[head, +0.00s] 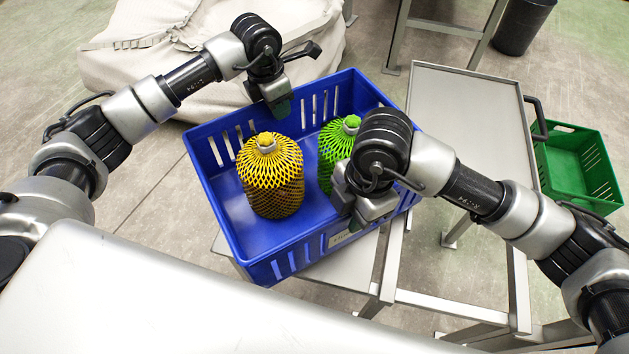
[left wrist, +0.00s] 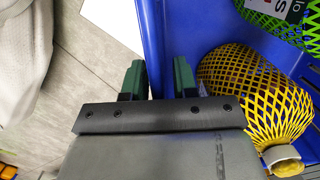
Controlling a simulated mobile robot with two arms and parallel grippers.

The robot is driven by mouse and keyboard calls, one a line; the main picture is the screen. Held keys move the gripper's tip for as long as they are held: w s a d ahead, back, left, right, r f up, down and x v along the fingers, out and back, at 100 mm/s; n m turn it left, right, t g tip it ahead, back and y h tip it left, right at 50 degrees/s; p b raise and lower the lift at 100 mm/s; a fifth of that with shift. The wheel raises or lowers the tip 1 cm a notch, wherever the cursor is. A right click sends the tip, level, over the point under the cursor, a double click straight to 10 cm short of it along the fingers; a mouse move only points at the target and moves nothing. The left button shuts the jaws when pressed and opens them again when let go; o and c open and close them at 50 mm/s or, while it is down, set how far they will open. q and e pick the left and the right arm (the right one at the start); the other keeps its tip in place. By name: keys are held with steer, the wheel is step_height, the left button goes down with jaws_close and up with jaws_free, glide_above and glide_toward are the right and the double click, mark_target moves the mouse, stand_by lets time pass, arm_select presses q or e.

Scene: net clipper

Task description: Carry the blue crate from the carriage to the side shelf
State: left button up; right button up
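The blue crate (head: 293,257) is an open box with slotted walls. It holds a yellow-netted bottle-like item (head: 270,178) and a green-netted one (head: 330,157). My left gripper (head: 281,108) is at the crate's far wall. A grey metal surface (head: 350,262) lies under the crate.
A grey metal table top (head: 465,110) stands to the right of the crate. A green crate (head: 575,165) is beyond it. A cloth-covered heap (head: 130,60) is at the back left, and a dark bin (head: 523,25) at the back right. Metal frame legs stand near the crate.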

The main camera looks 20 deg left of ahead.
arm_select(q)
steer(key=shift+o, duration=0.3)
steer(key=shift+r, duration=0.15)
arm_select(e)
steer(key=shift+o, duration=0.3)
arm_select(q)
steer(key=r, duration=0.3)
steer(key=s+r, duration=0.1)
steer(key=r, duration=0.3)
steer(key=a+r, duration=0.1)
steer(key=r, duration=0.3)
steer(key=shift+s+a+r, duration=0.1)
steer(key=shift+s+r, duration=0.05)
steer(key=shift+r, duration=0.15)
arm_select(e)
steer(key=r, duration=0.4)
steer(key=w+d+r, duration=0.1)
steer(key=r, duration=0.7)
steer(key=shift+w+d, duration=0.15)
